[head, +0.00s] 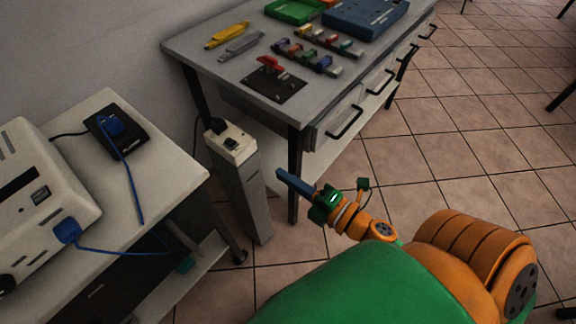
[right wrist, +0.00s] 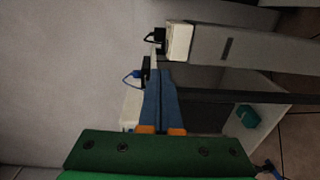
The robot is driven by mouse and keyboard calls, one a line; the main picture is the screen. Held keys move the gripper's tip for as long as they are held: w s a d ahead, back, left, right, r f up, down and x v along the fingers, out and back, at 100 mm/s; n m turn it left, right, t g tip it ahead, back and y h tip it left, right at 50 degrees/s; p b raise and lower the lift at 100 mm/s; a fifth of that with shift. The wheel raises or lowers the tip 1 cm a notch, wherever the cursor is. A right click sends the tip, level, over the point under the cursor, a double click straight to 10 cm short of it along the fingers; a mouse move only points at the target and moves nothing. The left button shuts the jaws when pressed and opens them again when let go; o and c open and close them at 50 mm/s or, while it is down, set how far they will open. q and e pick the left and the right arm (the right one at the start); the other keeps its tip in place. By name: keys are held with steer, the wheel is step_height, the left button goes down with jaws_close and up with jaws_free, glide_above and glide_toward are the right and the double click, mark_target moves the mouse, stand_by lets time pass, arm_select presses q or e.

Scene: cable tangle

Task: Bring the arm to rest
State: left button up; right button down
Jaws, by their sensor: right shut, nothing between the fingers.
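My right arm comes in from the lower right in the head view, and its gripper (head: 297,184) points left over the floor, to the right of the grey post. In the right wrist view its long blue fingers (right wrist: 160,100) lie side by side, shut with nothing between them. My left gripper is not in either view.
A grey post (head: 244,195) with a socket on top (head: 231,143) stands between two tables. The left table (head: 165,170) carries a white device (head: 40,200), a black box (head: 117,136) and a blue cable (head: 131,180). The workbench (head: 215,85) holds tools and parts. Tiled floor lies right.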

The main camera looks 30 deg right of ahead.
steer(key=shift+w, duration=0.1)
steer(key=s+d+f+m+g+h+p, duration=0.25)
steer(key=f+m, duration=0.35)
steer(key=f, duration=0.3)
steer(key=s+d+f+m+g+h+p, duration=0.1)
steer(key=s+f+m+g+h+p, duration=0.25)
steer(key=f+m, duration=0.35)
steer(key=s+a+f+m+g+p, duration=0.1)
steer(key=s+f+m+g+p, duration=0.1)
steer(key=s+f, duration=0.4)
steer(key=s+a+f+m+g+p, duration=0.1)
steer(key=s+f+m+g, duration=0.3)
steer(key=s, duration=0.9)
steer(key=f+g+p, duration=0.1)
steer(key=g, duration=0.2)
steer(key=shift+s+f+m, duration=0.3)
steer(key=shift+s+f, duration=0.05)
steer(key=shift+s, duration=0.05)
